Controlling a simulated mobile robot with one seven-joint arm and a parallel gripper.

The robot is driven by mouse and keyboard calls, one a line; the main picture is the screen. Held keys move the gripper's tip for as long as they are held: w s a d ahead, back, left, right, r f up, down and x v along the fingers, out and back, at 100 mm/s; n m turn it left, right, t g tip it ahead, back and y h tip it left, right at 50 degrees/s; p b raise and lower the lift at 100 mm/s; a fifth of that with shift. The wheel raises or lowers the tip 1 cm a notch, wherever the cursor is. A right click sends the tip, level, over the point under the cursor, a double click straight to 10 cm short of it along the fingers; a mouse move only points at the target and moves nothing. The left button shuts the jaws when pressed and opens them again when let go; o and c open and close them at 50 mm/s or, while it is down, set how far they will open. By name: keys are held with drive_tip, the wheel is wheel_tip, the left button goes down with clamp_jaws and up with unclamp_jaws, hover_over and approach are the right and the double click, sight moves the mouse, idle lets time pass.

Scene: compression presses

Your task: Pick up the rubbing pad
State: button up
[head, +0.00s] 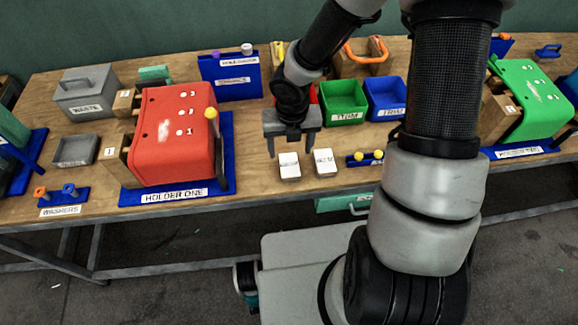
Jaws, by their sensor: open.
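My gripper (291,147) is open, its two fingers pointing down over the front middle of the wooden table. Two small white labelled blocks lie below it: a left block (289,168) just under the fingers and a right block (325,162) beside it. The labels are too small to read. I cannot tell which thing is the rubbing pad. A green block (155,74) at the back left and a blue handled piece (548,51) at the far right also stand on the table. Nothing shows between the fingers.
A red press (173,140) on a blue base marked HOLDER ONE stands left; a green press (530,95) stands right. Green (343,115) and blue (386,112) bins stand behind the blocks. A grey waste box (86,105) is back left. My arm hides part of the table.

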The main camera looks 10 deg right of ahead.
sight(289, 165)
drive_tip(key=f+b, duration=0.1)
drive_tip(key=f, duration=0.1)
drive_tip(key=f+b, duration=0.1)
drive_tip(key=f, duration=0.5)
drive_tip(key=shift+w+b, duration=0.35)
drive_tip(key=shift+b, duration=0.05)
drive_tip(key=shift+f, duration=0.25)
drive_tip(key=c, duration=1.1)
wheel_tip(289, 165, up, 10)
drive_tip(key=p, duration=0.4)
drive_tip(key=shift+r, duration=0.25)
